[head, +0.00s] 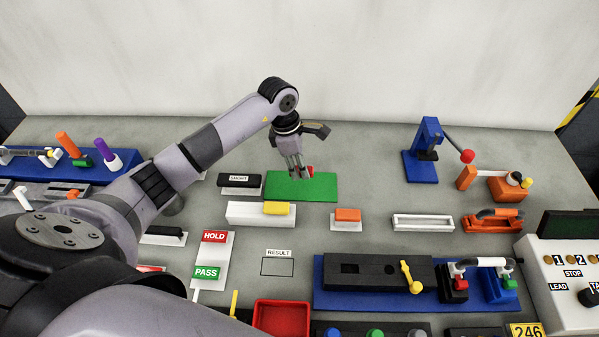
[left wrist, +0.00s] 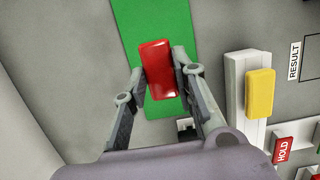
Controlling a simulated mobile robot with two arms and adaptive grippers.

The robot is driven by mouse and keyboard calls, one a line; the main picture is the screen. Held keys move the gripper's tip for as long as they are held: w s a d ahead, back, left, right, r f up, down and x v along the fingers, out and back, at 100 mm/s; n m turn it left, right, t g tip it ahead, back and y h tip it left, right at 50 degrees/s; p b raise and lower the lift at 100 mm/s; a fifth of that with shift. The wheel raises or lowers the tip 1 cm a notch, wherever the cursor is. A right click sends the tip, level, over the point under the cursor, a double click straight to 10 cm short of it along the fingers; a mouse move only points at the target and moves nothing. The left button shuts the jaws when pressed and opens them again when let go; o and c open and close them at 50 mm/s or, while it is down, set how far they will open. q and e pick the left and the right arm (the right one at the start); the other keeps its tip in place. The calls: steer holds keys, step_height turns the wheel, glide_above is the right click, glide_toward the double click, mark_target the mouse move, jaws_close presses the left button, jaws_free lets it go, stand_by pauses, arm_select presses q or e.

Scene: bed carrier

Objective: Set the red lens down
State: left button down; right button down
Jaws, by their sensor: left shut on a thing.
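The red lens (left wrist: 158,68) is a small glossy red block between the fingertips of my left gripper (left wrist: 159,76), which is shut on it. In the head view my left gripper (head: 298,168) points down over the green mat (head: 318,188), and the lens (head: 310,170) shows only as a sliver of red beside the fingers. The green mat also shows behind the lens in the left wrist view (left wrist: 145,18). I cannot tell whether the lens touches the mat or hangs just above it. My right gripper is not in view.
A white block with a yellow piece (head: 279,208) stands just in front of the mat. An orange block on a white stand (head: 347,215) is to its right. A black SHORT-labelled holder (head: 240,181) sits left of the mat. A red tray (head: 282,318) lies nearer the front.

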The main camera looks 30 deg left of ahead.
arm_select(q)
step_height(320, 180, down, 4)
steer(key=shift+r+p, duration=0.25)
steer(key=shift+p, duration=0.25)
steer(key=shift+f, duration=0.35)
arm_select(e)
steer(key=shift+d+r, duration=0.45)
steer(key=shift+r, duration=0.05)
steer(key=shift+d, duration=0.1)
arm_select(q)
steer(key=shift+f, duration=0.2)
steer(key=c, duration=1.3)
jaws_free()
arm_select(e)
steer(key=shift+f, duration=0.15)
arm_select(q)
steer(key=shift+r, duration=0.15)
